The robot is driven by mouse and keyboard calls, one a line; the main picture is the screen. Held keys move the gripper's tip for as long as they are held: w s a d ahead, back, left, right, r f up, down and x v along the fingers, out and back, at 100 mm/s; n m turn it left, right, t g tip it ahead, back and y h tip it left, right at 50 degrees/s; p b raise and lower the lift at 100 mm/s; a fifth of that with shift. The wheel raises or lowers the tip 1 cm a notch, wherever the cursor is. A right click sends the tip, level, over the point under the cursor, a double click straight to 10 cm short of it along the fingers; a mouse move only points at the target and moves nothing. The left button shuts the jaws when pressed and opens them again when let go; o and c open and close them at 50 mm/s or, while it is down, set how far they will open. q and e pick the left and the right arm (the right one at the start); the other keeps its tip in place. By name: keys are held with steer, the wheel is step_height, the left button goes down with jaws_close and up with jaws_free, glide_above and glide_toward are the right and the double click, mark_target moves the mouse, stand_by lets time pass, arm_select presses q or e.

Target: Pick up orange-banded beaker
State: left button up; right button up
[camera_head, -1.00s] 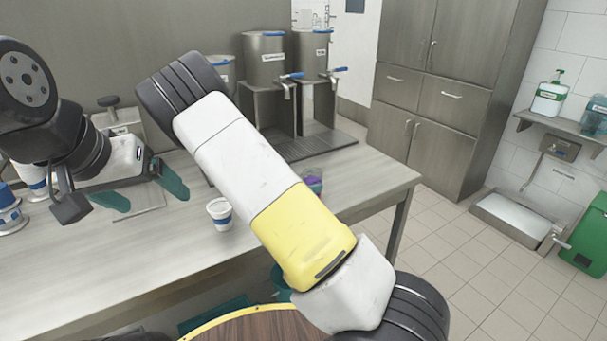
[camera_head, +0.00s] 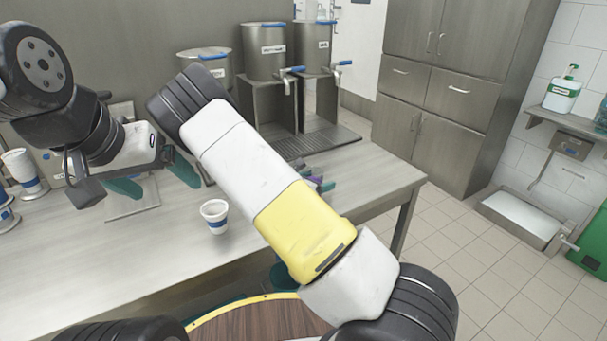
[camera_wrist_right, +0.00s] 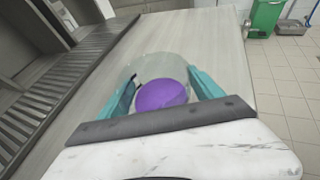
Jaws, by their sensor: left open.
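In the right wrist view a clear beaker (camera_wrist_right: 152,66) with something round and purple (camera_wrist_right: 160,94) in it stands between the teal fingers of my right gripper (camera_wrist_right: 163,90). I see no orange band on it. The fingers flank it, and I cannot tell whether they press on it. In the head view my right arm hides most of this spot; only the fingertips (camera_head: 318,180) and a bit of purple show. My left gripper (camera_head: 152,180) is open and empty above the left part of the counter.
A white cup with a blue band (camera_head: 215,217) stands on the counter (camera_head: 110,255), left of my right arm. More cups (camera_head: 24,172) are at the far left. Metal dispensers (camera_head: 264,52) with taps stand at the back over a slatted drip tray (camera_head: 318,142).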

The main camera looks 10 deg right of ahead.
steer(key=c, duration=1.3)
steer(key=shift+c, duration=0.2)
steer(key=shift+r, duration=0.15)
